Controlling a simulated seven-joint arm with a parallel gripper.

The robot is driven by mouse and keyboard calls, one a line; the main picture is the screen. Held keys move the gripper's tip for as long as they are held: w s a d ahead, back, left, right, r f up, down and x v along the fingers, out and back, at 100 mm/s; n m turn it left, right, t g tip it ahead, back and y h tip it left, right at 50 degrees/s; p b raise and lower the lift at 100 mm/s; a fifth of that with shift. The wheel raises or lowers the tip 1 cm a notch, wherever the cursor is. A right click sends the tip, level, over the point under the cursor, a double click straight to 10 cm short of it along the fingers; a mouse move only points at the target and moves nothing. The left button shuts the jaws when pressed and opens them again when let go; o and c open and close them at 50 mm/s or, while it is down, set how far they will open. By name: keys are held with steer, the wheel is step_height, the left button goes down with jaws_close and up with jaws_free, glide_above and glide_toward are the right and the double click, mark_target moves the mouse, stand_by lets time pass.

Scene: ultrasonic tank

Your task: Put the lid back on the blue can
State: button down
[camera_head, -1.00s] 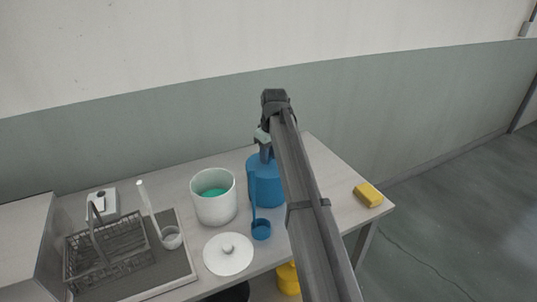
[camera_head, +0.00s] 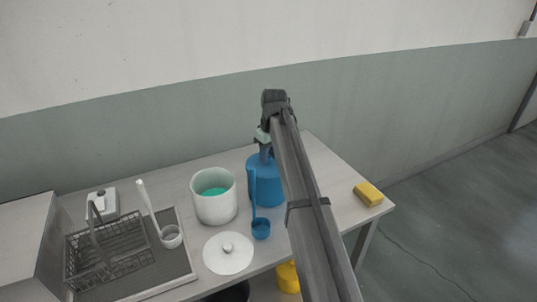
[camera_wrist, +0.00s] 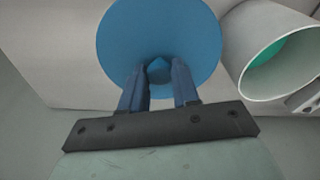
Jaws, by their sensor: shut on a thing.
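The blue can (camera_head: 268,187) stands on the table, partly behind my arm. My gripper (camera_head: 265,155) is over its top. In the wrist view my gripper (camera_wrist: 160,75) points down and is shut on the small knob of the round blue lid (camera_wrist: 160,30). The lid fills the upper middle of that view and hides the can's mouth. In the head view the lid is at or close to the can's top; my arm covers part of it, and I cannot tell whether a gap is left.
The white tank (camera_head: 214,207) with green liquid stands left of the can. A blue ladle (camera_head: 261,230) stands in front. A white lid (camera_head: 229,258) lies on the table (camera_head: 320,165). A wire basket (camera_head: 105,250) and white ladle (camera_head: 171,237) are at left, a yellow sponge (camera_head: 368,194) at right.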

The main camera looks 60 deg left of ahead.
steer(key=c, duration=0.8)
jaws_free()
steer(key=shift+o, duration=0.5)
steer(key=o, duration=0.4)
steer(key=shift+o, duration=0.2)
steer(key=shift+r, duration=0.1)
steer(key=shift+r, duration=3.4)
steer(key=shift+c, duration=0.3)
jaws_close()
